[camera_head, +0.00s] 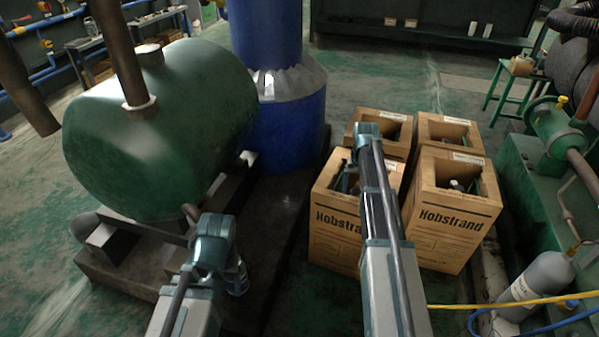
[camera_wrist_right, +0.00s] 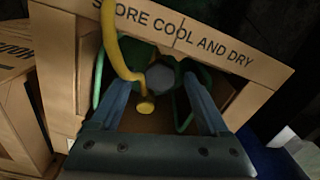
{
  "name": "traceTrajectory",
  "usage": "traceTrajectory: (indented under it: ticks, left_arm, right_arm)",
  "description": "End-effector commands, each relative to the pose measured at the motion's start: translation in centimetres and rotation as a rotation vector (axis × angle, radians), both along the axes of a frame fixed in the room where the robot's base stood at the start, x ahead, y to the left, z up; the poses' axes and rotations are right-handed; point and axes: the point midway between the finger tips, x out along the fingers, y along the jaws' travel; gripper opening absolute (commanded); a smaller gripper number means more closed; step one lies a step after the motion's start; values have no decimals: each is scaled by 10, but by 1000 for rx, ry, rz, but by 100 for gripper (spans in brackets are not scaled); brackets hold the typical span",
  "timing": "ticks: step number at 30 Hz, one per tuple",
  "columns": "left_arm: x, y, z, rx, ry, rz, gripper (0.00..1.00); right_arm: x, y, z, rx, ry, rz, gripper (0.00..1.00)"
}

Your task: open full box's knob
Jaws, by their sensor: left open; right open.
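Cardboard Hobstrand boxes (camera_head: 335,222) stand in a cluster right of centre; which is the full one I cannot tell. My right gripper (camera_head: 347,181) is over the open front-left box, mostly hidden behind my arm. In the right wrist view, its two fingers (camera_wrist_right: 162,108) are open and reach into a box (camera_wrist_right: 190,30) marked "STORE COOL AND DRY". A grey knob-like top (camera_wrist_right: 160,77) shows between and beyond the fingers, with green handle loops (camera_wrist_right: 186,112) around it. I cannot see contact. My left gripper (camera_head: 237,276) is open beside the tank plinth, partly hidden by its wrist.
A yellow hose (camera_head: 500,305) also runs at the lower right near a grey cylinder (camera_head: 537,277). A green tank (camera_head: 150,130) and blue column (camera_head: 285,120) stand left. Floor behind the boxes is clear.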

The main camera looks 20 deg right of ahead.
Motion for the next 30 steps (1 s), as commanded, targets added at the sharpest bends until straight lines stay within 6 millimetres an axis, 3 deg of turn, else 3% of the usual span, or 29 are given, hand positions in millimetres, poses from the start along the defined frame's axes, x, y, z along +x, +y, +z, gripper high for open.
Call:
traceTrajectory:
  ticks: [30]
  left_arm:
    - [0,0,0,0,0,0,67]
  right_arm:
    - [1,1,0,0,0,-1234,79]
